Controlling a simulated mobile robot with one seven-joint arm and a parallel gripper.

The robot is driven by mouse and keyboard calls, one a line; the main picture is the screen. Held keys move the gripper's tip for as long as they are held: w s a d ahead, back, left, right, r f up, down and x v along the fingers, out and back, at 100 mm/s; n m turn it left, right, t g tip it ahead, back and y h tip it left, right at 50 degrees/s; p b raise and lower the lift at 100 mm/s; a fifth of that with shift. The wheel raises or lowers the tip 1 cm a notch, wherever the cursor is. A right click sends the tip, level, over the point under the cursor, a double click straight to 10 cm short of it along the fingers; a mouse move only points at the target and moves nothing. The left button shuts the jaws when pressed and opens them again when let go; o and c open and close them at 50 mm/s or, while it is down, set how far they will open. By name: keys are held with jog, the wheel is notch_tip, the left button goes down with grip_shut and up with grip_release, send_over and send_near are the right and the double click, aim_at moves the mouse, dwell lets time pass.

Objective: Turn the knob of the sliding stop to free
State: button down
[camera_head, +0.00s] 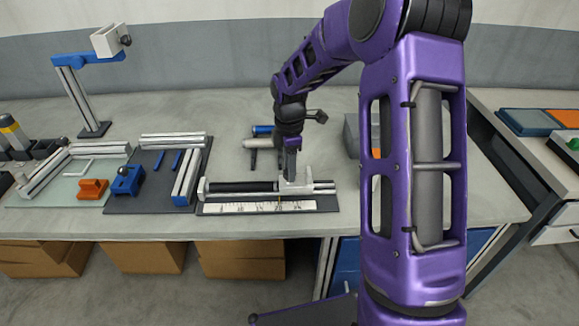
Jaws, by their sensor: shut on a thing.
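The sliding stop (296,186) is a pale block on a dark-and-silver rail (240,187), towards the rail's right part. A printed ruler strip (240,208) lies along the rail's front edge. My gripper (291,172) points down onto the top of the stop and is shut on its knob. The knob is hidden by the gripper, so its turned position cannot be seen.
Left of the rail are a dark board with a blue block (127,180) and a pale board with an orange block (92,188). A blue-armed stand (80,95) is at the back left. A grey box (352,135) stands partly behind my arm.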

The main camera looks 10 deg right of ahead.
jog(key=shift+c, duration=2.2)
grip_release()
notch_tip(320, 180, up, 17)
jog(key=shift+r, duration=0.2)
